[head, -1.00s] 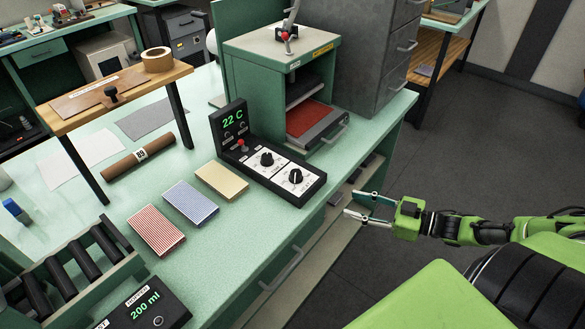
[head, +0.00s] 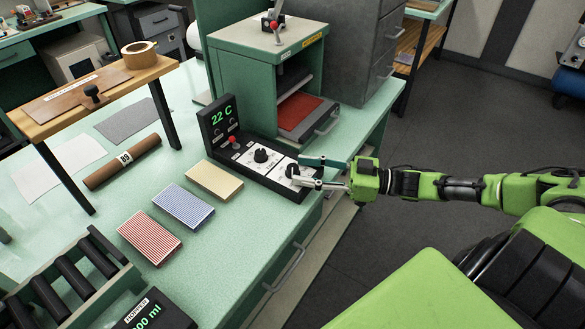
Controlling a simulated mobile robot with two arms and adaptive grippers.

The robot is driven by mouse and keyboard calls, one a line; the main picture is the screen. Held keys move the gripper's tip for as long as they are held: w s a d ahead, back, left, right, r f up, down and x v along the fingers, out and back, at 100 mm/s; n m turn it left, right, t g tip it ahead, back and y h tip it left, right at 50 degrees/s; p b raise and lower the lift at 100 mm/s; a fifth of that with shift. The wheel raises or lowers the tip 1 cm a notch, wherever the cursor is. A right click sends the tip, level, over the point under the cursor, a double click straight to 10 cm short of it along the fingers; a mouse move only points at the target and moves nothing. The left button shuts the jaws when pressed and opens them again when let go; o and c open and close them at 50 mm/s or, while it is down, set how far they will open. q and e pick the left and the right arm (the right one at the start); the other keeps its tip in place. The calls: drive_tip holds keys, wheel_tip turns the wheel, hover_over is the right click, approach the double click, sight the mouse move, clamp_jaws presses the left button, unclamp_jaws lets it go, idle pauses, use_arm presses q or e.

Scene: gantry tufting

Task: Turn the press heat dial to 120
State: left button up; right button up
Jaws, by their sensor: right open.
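The press control box (head: 243,165) stands on the green bench, with an upright display (head: 221,117) reading 22 C. A small red-tipped switch (head: 234,141) sits below the display. One black dial (head: 261,155) is in plain view on a white scale plate. A second black dial (head: 292,170), nearer the bench edge, is partly hidden by my right gripper (head: 306,172). That gripper is open, its fingers reaching left over the end of the box around or just above this dial; I cannot tell whether they touch it. My left gripper is not in view.
The green press (head: 262,64) with a red platen (head: 299,114) stands behind the box. Striped and plain blocks (head: 183,206) lie to the left. A wooden stand (head: 100,90) and a roller rack (head: 68,285) are farther left. The floor at right is clear.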

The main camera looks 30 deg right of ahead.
sight(295, 173)
drive_tip(key=shift+x, duration=1.85)
drive_tip(key=c, duration=1.1)
drive_tip(key=shift+r+p, duration=0.2)
drive_tip(key=shift+p, duration=0.4)
drive_tip(key=m+t+h+p, duration=0.2)
drive_tip(key=m+h+p, duration=0.1)
drive_tip(key=h+p, duration=0.2)
drive_tip(key=m+t+h+p, duration=0.3)
drive_tip(key=m+h+p, duration=0.1)
drive_tip(key=p, duration=0.5)
drive_tip(key=shift+m+h, duration=0.3)
drive_tip(key=shift+h, duration=0.3)
drive_tip(key=m+h+p, duration=0.2)
drive_tip(key=h, duration=0.1)
drive_tip(key=shift+h, duration=0.3)
drive_tip(key=shift+f+m+h+p, duration=0.15)
drive_tip(key=shift+m+h+p, duration=0.35)
drive_tip(key=shift+m+h, duration=0.75)
drive_tip(key=shift+h, duration=0.55)
